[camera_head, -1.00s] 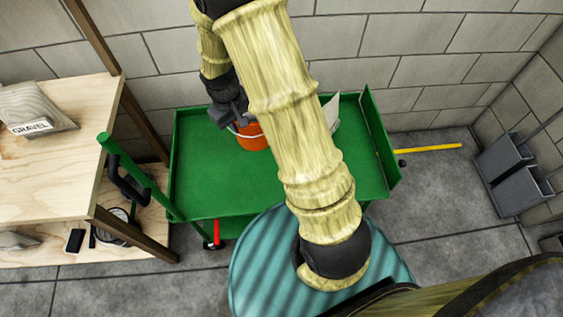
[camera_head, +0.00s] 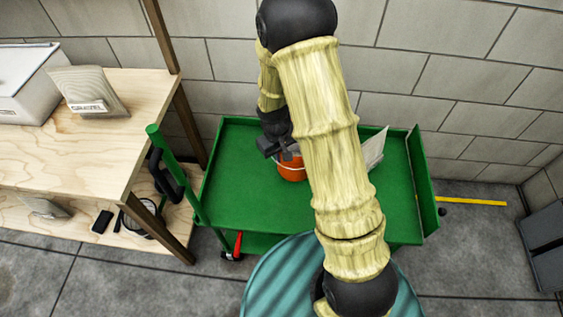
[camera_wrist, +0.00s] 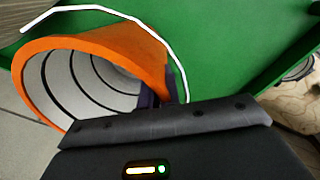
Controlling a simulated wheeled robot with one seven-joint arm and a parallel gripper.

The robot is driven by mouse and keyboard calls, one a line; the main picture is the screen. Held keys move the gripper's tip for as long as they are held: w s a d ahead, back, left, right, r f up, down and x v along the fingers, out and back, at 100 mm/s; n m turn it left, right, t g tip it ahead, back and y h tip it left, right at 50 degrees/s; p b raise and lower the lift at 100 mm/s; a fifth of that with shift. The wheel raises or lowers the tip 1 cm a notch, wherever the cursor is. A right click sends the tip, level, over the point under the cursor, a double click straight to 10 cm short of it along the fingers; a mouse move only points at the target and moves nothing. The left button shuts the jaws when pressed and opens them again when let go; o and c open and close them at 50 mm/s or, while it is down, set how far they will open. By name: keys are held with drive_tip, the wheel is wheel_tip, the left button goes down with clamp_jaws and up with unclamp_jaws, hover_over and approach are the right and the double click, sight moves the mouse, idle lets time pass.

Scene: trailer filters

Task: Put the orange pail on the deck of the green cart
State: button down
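The orange pail (camera_head: 292,170) is over the deck of the green cart (camera_head: 245,195), partly hidden by my arm in the head view. I cannot tell whether its base touches the deck. My gripper (camera_head: 281,150) is at the pail's upper left rim. In the wrist view the pail (camera_wrist: 90,42) shows its pale ringed inside, its orange rim and its white wire handle. My gripper's dark fingers (camera_wrist: 160,96) straddle the rim and look shut on the pail's wall. Green cart surface (camera_wrist: 225,40) fills the background there.
A pale, sheet-like object (camera_head: 375,150) stands on the cart's right part, partly behind my arm. A wooden shelf (camera_head: 130,100) with a gravel bag (camera_head: 88,92) is at left. A teal striped round top (camera_head: 275,285) is in front. The deck's left part is clear.

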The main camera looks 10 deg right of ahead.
drive_tip(key=shift+f+b, duration=0.35)
drive_tip(key=shift+f, duration=1.45)
drive_tip(key=shift+f, duration=0.15)
drive_tip(key=c, duration=1.6)
unclamp_jaws()
drive_tip(key=r, duration=0.4)
drive_tip(key=r+p, duration=0.1)
drive_tip(key=r, duration=0.3)
drive_tip(key=a+r+p, duration=0.1)
drive_tip(key=r, duration=0.3)
drive_tip(key=shift+s+r, duration=0.1)
drive_tip(key=shift+s, duration=0.1)
